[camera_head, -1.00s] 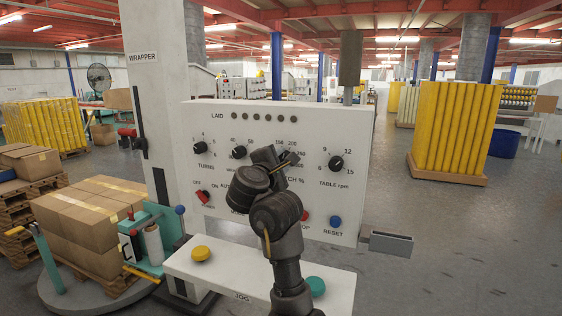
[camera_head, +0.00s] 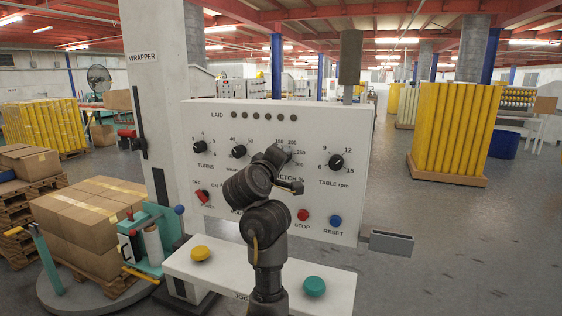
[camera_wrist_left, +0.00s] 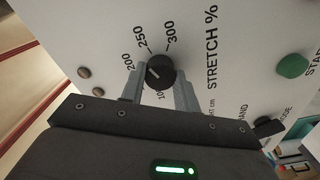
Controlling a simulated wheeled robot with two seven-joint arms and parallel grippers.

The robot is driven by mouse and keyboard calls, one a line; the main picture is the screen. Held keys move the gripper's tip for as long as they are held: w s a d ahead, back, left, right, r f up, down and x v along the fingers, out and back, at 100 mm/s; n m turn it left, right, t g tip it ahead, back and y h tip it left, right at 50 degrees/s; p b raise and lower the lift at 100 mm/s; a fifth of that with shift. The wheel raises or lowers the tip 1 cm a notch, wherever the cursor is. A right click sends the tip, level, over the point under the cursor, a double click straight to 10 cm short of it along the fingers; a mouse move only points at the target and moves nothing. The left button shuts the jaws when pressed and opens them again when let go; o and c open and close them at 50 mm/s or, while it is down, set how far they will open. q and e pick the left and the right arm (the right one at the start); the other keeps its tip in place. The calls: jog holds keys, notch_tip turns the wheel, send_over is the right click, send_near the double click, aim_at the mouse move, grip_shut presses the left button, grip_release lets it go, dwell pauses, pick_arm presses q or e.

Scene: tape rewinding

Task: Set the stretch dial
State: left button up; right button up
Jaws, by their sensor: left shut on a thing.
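The stretch dial (camera_wrist_left: 160,72) is a round black knob with a short white mark, on the white panel in the left wrist view. Numbers including 200, 250 and 300 stand around it, with "STRETCH %" beside them. The mark appears to lean toward the 200–250 side; its exact reading is too small to tell. My left gripper (camera_wrist_left: 158,84) is shut on the knob, a grey finger on each side. In the head view my left gripper (camera_head: 277,155) is against the panel and hides the dial and part of its scale. My right gripper is out of view.
The control panel (camera_head: 235,180) also carries the turns knob (camera_head: 199,147), the table rpm knob (camera_head: 336,161), a red stop button (camera_head: 303,215) and a blue reset button (camera_head: 335,221). A ledge below holds a yellow button (camera_head: 200,253) and a green button (camera_head: 314,286).

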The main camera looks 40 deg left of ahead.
pick_arm(q)
jog(key=shift+m, duration=0.6)
jog(key=o, duration=1)
jog(key=p+v, duration=1)
jog(key=p, duration=0.4)
jog(key=shift+s+d, duration=0.2)
jog(key=shift+s, duration=0.15)
